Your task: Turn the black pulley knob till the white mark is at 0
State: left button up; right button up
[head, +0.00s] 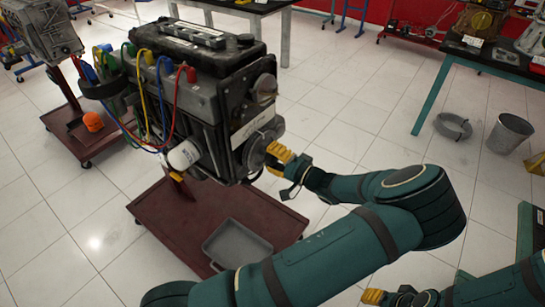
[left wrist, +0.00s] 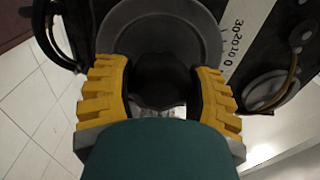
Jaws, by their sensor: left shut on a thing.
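The engine trainer (head: 205,110) stands on a dark red wheeled cart. Its grey pulley (head: 257,150) is on the end face and faces right in the head view. My left gripper (head: 277,155) reaches it from the right. In the left wrist view, the yellow fingers of that gripper (left wrist: 160,95) are on both sides of the black pulley knob (left wrist: 160,82) and hold it. A grey pulley disc (left wrist: 118,38) shows behind the knob. A white scale plate (left wrist: 238,38) with 30, 20, 10, 0 is right of the disc. I cannot make out the white mark. My right gripper (head: 375,297) is low, away from the engine.
The cart (head: 165,212) carries a grey tray (head: 237,245) below the engine. Coloured cables (head: 150,100) hang on the engine's left side. A bucket (head: 510,132), a coil (head: 453,126) and a teal-legged table (head: 432,90) are at the right. White floor is open between.

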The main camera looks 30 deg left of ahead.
pick_arm(q)
jog(key=o, duration=1.2)
jog(key=d, duration=1.2)
jog(key=shift+s, duration=0.45)
